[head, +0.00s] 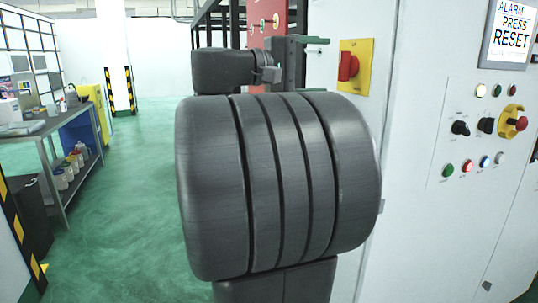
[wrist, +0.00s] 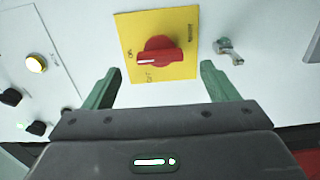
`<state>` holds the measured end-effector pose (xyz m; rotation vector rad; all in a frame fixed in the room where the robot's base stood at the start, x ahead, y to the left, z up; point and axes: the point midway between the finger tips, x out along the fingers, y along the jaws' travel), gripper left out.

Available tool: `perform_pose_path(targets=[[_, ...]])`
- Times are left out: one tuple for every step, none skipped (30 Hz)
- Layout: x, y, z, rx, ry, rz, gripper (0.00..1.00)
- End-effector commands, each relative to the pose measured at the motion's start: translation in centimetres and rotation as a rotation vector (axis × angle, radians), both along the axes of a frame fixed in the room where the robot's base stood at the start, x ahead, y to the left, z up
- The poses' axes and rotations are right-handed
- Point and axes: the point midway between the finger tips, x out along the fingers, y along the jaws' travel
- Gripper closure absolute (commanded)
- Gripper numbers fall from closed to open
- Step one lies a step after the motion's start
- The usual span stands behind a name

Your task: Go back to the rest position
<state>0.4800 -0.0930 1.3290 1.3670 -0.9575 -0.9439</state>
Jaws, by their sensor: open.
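My gripper (wrist: 160,82) is open in the wrist view, its two green fingers apart and empty. A red rotary switch (wrist: 158,57) on a yellow plate (wrist: 126,44) is beyond the fingers, in the gap between them. I see no contact between the fingers and the switch. In the head view, my dark arm fills the middle and a green finger (head: 310,40) shows at the top. The red switch (head: 348,67) on its yellow plate (head: 367,52) is right of my gripper, on the white cabinet.
The white cabinet (head: 410,120) stands close on the right, with several buttons, a red emergency stop (head: 521,123) and a screen reading "ALARM PRESS RESET" (head: 511,27). A metal handle (wrist: 229,51) is right of the switch. A workbench (head: 45,125) stands left. The green floor (head: 130,190) is clear between.

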Motion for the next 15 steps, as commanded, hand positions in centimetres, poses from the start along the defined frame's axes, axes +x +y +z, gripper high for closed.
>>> perform_pose_path(targets=[[0.2,-0.9,0.0,0.000,0.000,-0.005,0.20],[0.4,-1.3,0.0,0.000,0.000,-0.004,0.20],[0.6,-1.9,0.0,0.000,0.000,-0.005,0.20],[0.7,-2.3,0.0,0.000,0.000,-0.004,0.20],[0.9,-2.7,0.0,0.000,0.000,-0.004,0.20],[1.1,-3.3,0.0,0.000,0.000,-0.004,0.20],[1.2,-3.7,0.0,0.000,0.000,-0.004,0.20],[1.4,-4.2,0.0,0.000,0.000,-0.005,0.20],[1.6,-4.7,0.0,0.000,0.000,-0.004,0.20],[1.8,-5.2,0.0,0.000,0.000,-0.004,0.20],[1.9,-5.6,0.0,0.000,0.000,-0.004,0.20],[1.9,-5.4,0.5,-0.012,0.033,0.000,0.20],[1.9,-5.4,0.6,-0.022,0.059,0.000,0.20],[1.9,-5.3,0.6,-0.030,0.084,0.001,0.20],[1.9,-5.3,0.6,-0.042,0.115,0.001,0.20]])
